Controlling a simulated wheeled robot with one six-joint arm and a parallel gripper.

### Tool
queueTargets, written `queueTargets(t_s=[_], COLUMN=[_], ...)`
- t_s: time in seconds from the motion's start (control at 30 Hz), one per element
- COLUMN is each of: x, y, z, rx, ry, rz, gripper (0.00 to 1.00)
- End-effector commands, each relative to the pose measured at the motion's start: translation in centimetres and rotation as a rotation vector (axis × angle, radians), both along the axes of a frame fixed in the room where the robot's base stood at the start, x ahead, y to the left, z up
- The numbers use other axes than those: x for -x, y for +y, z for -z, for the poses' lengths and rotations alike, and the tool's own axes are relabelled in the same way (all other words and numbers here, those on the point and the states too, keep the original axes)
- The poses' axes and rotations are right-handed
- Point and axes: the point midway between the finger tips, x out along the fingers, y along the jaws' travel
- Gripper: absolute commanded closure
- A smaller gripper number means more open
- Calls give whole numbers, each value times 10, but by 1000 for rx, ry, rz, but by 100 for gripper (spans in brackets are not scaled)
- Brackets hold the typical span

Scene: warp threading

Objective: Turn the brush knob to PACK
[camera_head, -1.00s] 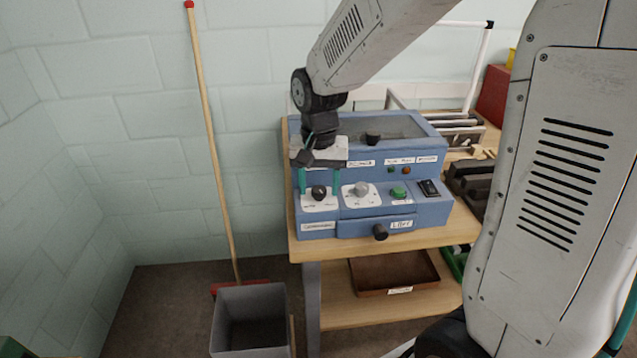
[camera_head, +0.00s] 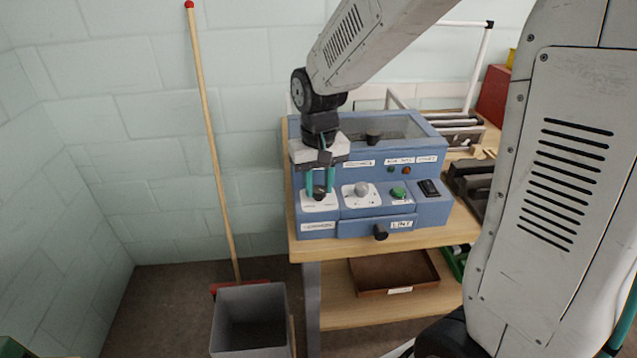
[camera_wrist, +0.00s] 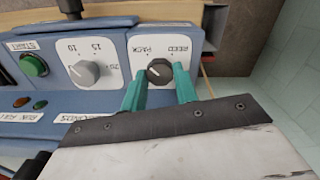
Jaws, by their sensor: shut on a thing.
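The brush knob (camera_head: 319,192) is a small black round knob on a white plate at the front left of the blue machine. In the wrist view the knob (camera_wrist: 160,71) shows on its plate with the labels PACK and REED beside it. A light mark shows on its face, but I cannot tell surely which label it points at. My gripper (camera_head: 319,188) reaches down from above with its two teal fingers on either side of the knob. In the wrist view my gripper (camera_wrist: 160,80) is shut on the knob, one finger at each side.
Right of the knob are a grey dial (camera_head: 362,189) and a green button (camera_head: 398,193). A black switch (camera_head: 429,188) stands further right. A dark knob (camera_head: 380,232) juts from the machine's front. A broom (camera_head: 212,140) leans on the wall at left, above a grey bin (camera_head: 250,320).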

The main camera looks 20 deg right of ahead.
Motion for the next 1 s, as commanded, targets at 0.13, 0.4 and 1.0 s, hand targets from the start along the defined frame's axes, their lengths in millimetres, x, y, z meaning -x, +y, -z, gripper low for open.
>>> queueTargets(t_s=[0.13,0.4,1.0], x=[0,0,-1], y=[0,0,0], z=[0,0,-57], rx=[0,0,0], ry=[-1,-1,-5], rz=[-3,-1,-1], gripper=[93,49,49])
